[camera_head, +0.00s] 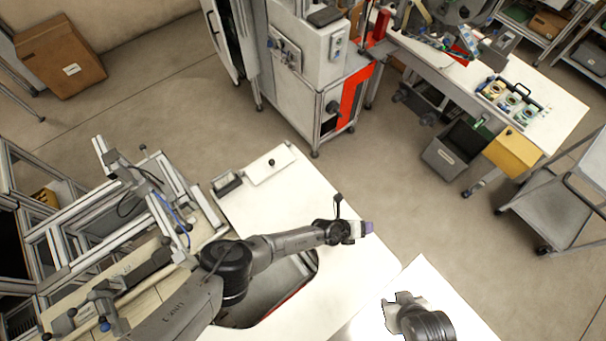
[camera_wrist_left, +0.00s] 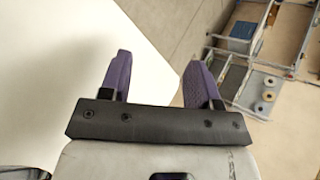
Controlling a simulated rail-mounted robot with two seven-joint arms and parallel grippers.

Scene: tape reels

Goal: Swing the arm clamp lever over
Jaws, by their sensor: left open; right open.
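I cannot make out the arm clamp lever for certain in either view. My left gripper (camera_head: 367,228) is over the right edge of the white worktop in the head view, with purple fingertips. In the left wrist view my left gripper (camera_wrist_left: 157,75) is open, with its two purple fingers apart and nothing between them. My right gripper (camera_head: 393,302) is low in the head view, above a white surface, with no object visible in it. It is partly cut off by its own arm.
The white worktop (camera_head: 285,205) holds a small dark tray (camera_head: 227,184) and has a cut-out partly behind my left arm. A metal frame (camera_head: 150,190) stands at left. A far table (camera_head: 560,105) carries reels (camera_head: 511,101).

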